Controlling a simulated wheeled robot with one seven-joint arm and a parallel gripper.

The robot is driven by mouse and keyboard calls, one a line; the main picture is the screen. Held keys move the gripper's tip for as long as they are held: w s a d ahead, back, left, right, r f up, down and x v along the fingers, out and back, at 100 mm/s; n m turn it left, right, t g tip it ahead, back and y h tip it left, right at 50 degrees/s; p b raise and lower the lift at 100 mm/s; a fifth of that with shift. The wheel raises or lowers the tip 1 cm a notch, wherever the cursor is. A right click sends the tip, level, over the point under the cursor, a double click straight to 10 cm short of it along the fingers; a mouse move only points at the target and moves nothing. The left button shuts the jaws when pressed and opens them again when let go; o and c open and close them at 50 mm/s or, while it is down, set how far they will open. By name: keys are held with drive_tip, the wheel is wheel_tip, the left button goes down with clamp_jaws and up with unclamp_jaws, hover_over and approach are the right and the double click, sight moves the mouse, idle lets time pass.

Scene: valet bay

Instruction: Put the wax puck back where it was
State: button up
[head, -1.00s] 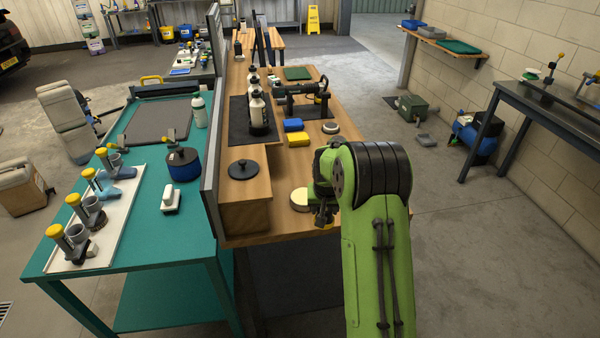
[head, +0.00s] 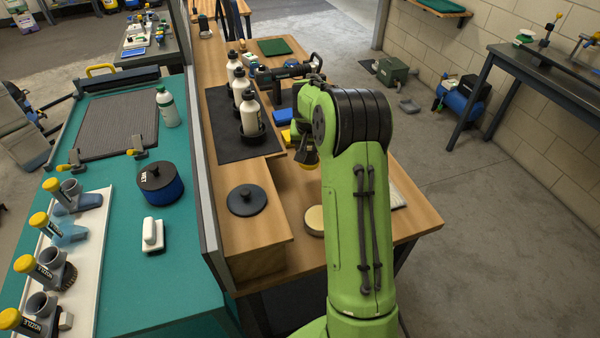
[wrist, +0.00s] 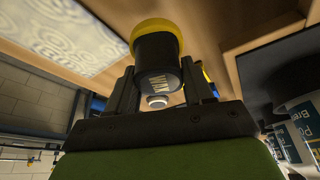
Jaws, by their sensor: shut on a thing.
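My gripper (wrist: 160,88) is shut on a dark cylinder with a yellow end, the wax puck (wrist: 157,58); white lettering on its side looks like "WAX". In the head view the puck (head: 306,160) hangs below my gripper (head: 304,146), over the wooden bench (head: 385,228). It appears clear of the bench top, and my arm hides part of it. A round cream pad (head: 315,221) lies on the bench in front of it, partly behind my arm.
A raised wooden box with a black round lid (head: 247,200) stands left of the pad. Several bottles (head: 250,112) stand on a black mat. A blue block (head: 289,116) and a polisher (head: 285,72) lie behind my gripper. A pale patterned plate (head: 398,193) lies at right.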

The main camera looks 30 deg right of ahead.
drive_tip(key=f, duration=0.6)
drive_tip(key=f+b, duration=0.1)
drive_tip(key=f, duration=0.2)
drive_tip(key=shift+s, duration=0.25)
drive_tip(key=shift+f, duration=0.15)
drive_tip(key=shift+f+b, duration=0.15)
drive_tip(key=shift+b, duration=0.15)
drive_tip(key=o, duration=1.1)
